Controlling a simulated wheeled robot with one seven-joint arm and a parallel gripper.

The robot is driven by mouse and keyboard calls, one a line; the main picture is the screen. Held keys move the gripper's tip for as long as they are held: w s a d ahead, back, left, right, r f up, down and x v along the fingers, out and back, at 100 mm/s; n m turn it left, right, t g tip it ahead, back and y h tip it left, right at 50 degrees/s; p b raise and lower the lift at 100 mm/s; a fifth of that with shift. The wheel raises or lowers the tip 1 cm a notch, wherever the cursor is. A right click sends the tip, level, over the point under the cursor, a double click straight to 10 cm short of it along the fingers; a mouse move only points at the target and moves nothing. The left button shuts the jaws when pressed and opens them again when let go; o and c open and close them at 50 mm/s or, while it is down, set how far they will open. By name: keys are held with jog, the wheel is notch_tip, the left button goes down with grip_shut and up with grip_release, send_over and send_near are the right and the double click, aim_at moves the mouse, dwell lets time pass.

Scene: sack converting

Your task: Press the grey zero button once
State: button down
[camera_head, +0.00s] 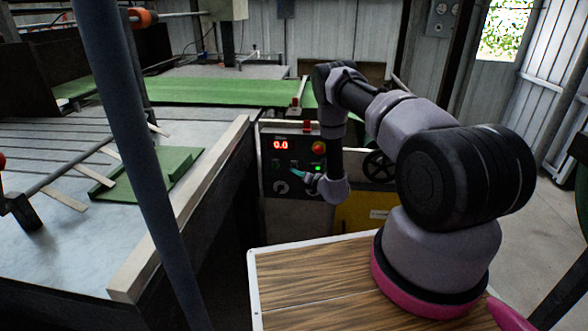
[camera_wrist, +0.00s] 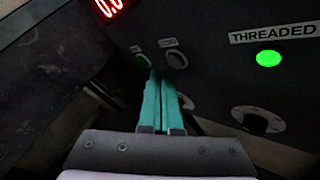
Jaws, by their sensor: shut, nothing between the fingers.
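The control panel (camera_head: 268,180) faces me beyond the wooden-topped surface, with a red display (camera_head: 281,145) reading 0.0. In the wrist view, a dark grey button (camera_wrist: 177,60) sits under a small label, right of a green button (camera_wrist: 142,61). My gripper (camera_wrist: 160,78) has two teal fingers, closed together and empty. Their tips point at the panel just below and between these two buttons. Whether they touch the panel cannot be told. In the head view my gripper (camera_head: 296,172) is at the panel's middle, partly covering the lower controls.
A lit green lamp (camera_wrist: 269,58) under a THREADED label and a rotary knob (camera_wrist: 258,120) are to the right. A red mushroom button (camera_head: 319,147) is at the panel's upper right. A metal table (camera_head: 60,250) with a wooden edge stands at left.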

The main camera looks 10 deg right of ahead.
jog(key=shift+s+a, duration=0.25)
jog(key=shift+s, duration=0.55)
jog(key=shift+s+a, duration=0.3)
jog(key=shift+s, duration=0.5)
jog(key=shift+s+a, duration=0.25)
jog(key=shift+s, duration=0.55)
jog(key=shift+r, duration=0.1)
